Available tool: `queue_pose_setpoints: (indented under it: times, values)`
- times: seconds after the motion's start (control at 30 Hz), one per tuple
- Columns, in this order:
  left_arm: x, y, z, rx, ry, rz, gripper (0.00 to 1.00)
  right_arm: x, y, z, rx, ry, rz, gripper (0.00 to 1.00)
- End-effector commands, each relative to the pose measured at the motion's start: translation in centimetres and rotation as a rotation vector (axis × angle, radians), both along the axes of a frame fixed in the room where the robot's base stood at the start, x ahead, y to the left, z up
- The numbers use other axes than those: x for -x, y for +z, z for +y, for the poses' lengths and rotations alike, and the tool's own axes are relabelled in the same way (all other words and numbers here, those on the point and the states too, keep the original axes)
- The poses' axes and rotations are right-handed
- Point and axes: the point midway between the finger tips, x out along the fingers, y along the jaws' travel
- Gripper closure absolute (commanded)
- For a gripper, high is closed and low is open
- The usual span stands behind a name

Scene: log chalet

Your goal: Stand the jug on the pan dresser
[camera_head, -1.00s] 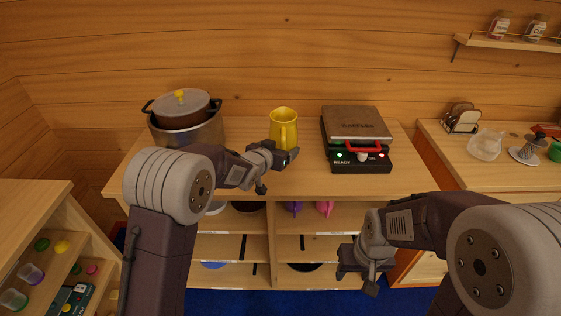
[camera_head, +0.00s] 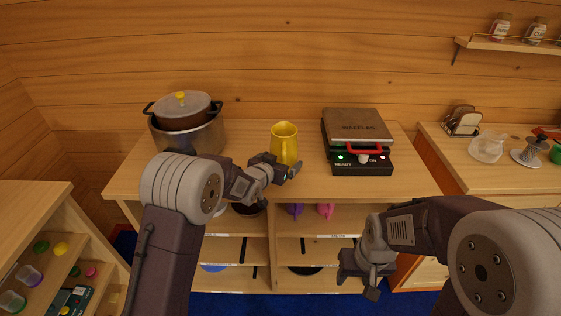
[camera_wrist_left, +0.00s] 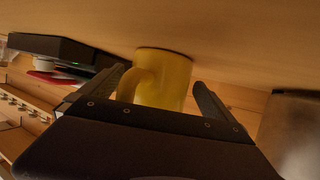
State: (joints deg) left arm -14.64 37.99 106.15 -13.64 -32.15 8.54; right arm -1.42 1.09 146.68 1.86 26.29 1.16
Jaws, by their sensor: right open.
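The yellow jug (camera_head: 284,141) is upright at the dresser, near the middle of its top. The pan dresser (camera_head: 240,182) has a wooden top with pans on shelves below. My left gripper (camera_head: 288,172) is at the jug's near side. My right gripper (camera_head: 362,276) is open and empty, low before the dresser.
A lidded pot (camera_head: 186,132) stands on the dresser at left, and a waffle maker (camera_head: 357,142) at right. A counter (camera_head: 455,160) with a toast rack (camera_head: 463,122) is further right. The dresser top between pot and waffle maker is otherwise clear.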

Motion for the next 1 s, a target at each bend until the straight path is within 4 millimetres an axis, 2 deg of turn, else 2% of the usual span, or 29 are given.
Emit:
queue_pose_setpoints:
  times: [0.2,0.27,0.7,0.83,1.0]
  values:
    - [0.0,0.7,0.0,0.000,0.000,-0.001,0.00,0.0,0.6,0.0,0.000,0.000,0.000,0.50]
    - [0.6,0.7,0.3,0.000,0.000,-0.001,0.00,0.0,0.3,0.0,0.000,0.000,0.000,0.50]
    - [8.6,4.3,3.6,0.000,0.001,-0.001,0.00,0.0,0.2,0.0,0.000,0.000,0.000,0.50]
    - [9.8,4.8,4.1,0.001,0.001,-0.001,0.00,0.0,0.2,0.0,0.000,0.000,0.000,0.50]
    - [10.3,5.0,4.2,0.001,0.000,-0.001,0.00,0.0,0.2,0.0,0.000,0.000,0.000,0.50]
